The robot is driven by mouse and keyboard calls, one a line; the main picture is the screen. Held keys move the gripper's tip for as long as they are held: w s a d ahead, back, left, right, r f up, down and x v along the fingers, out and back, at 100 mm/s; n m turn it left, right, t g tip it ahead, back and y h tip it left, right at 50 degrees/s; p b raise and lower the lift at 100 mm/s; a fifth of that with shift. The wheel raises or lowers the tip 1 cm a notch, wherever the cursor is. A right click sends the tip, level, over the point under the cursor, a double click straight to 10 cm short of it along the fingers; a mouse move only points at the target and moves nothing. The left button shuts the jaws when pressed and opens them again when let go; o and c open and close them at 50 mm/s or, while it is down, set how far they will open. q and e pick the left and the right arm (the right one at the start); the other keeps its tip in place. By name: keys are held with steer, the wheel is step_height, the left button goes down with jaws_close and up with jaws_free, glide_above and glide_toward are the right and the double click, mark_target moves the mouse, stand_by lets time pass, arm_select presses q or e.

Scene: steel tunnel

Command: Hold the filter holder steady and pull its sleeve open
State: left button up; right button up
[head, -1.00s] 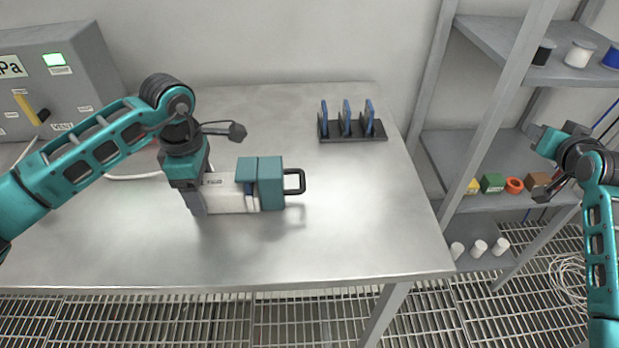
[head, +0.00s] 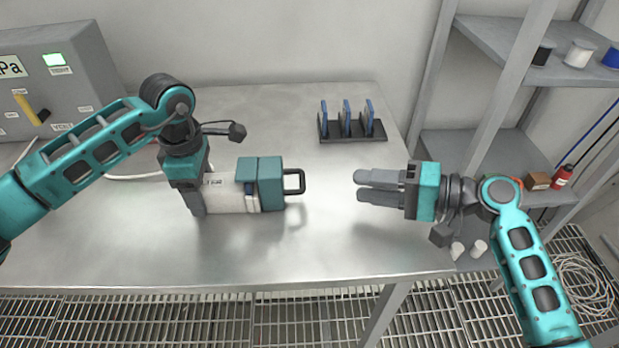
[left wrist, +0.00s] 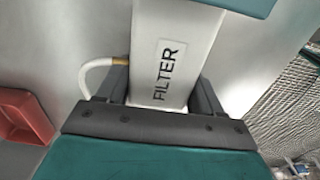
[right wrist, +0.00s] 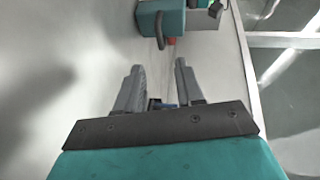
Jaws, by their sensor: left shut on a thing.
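The white filter holder (head: 228,197) lies on the steel table, with a teal sleeve (head: 266,184) around its right end. A dark loop handle (head: 297,181) sticks out from the sleeve's right side. My left gripper (head: 197,205) is shut on the holder's left part. The left wrist view shows the holder body (left wrist: 176,55) lettered FILTER between the fingers. My right gripper (head: 362,186) is to the right of the handle, apart from it, its fingers pointing at it. In the right wrist view its fingers (right wrist: 158,85) stand apart with nothing gripped, and the sleeve (right wrist: 160,18) is ahead.
A dark rack (head: 352,132) with several blue-edged plates stands at the table's back right. A grey control box (head: 60,75) is at the back left. A red tray (left wrist: 22,118) lies beside my left gripper. Shelving (head: 500,130) stands right of the table. The table front is clear.

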mark_target(274, 183)
steer(key=x, duration=1.1)
steer(key=shift+w+a, duration=0.15)
steer(key=shift+a, duration=0.05)
steer(key=shift+c, duration=0.5)
jaws_close()
